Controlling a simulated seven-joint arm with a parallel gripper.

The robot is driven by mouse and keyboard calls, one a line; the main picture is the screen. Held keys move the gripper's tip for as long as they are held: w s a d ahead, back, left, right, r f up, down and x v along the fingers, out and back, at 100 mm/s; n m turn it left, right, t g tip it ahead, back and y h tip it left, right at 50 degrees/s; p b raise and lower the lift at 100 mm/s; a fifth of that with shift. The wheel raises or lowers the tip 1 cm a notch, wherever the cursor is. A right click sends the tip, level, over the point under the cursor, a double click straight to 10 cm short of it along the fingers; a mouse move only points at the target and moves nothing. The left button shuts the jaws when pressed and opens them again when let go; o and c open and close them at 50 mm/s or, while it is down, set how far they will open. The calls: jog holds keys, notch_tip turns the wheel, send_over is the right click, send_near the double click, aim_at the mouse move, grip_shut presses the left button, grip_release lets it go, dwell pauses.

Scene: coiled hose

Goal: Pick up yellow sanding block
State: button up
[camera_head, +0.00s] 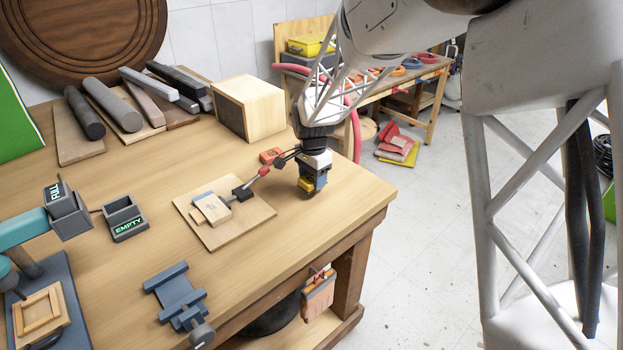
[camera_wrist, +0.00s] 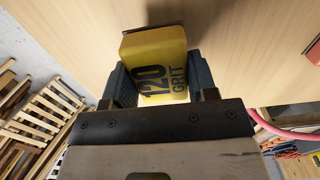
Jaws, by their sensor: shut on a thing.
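In the head view my gripper (camera_head: 313,180) points down near the right corner of the wooden workbench (camera_head: 270,245).
A small red block (camera_head: 271,156) and a wooden box (camera_head: 249,107) stand behind. A blue vise (camera_head: 178,295) and a tray marked "EMPTY" (camera_head: 125,218) are further left. The bench edge is close on the right.

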jog(key=s+d, duration=0.1)
jog(key=s, duration=0.3)
jog(key=s+d+r, duration=0.1)
jog(key=s+d, duration=0.1)
jog(key=s, duration=0.3)
jog(key=s+d, duration=0.1)
jog(key=s, duration=0.3)
jog(key=shift+s+d+r, duration=0.15)
jog(key=shift+s+r, duration=0.05)
jog(key=shift+s, duration=0.2)
